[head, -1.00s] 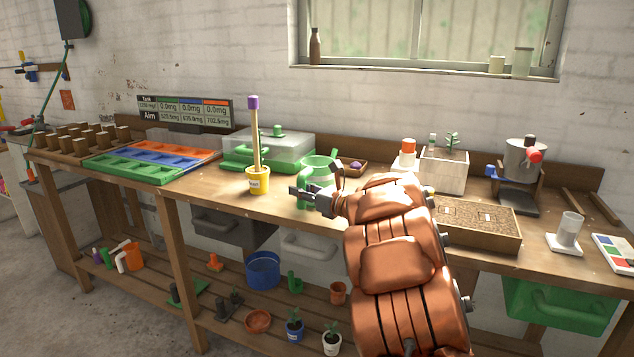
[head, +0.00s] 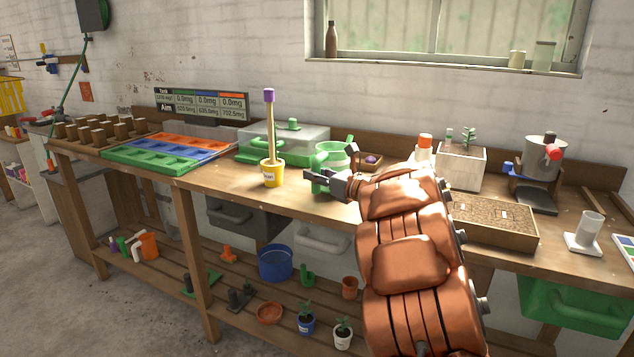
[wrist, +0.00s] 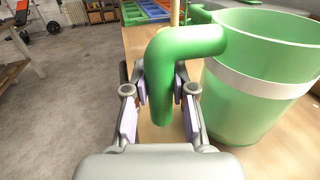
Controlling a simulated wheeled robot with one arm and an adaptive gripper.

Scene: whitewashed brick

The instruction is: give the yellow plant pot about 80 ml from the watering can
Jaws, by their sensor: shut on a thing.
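The yellow plant pot (head: 271,174) stands upright on the bench, with a wooden stake topped in purple rising from it and a white label on its front. The green watering can (head: 332,156) is to its right, partly hidden by my arm. In the wrist view the can (wrist: 262,100) shows a pale band and a thick green handle (wrist: 185,60). My gripper (head: 340,184) is shut on that handle; in the wrist view its fingers (wrist: 164,103) lie on both sides of it. The can looks upright. I cannot tell whether it touches the bench.
A clear-lidded green box (head: 285,143) stands behind the pot. Coloured trays (head: 165,150) lie to the left, and a brown box (head: 490,222) lies right of my arm. Bare bench top shows left of the yellow pot.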

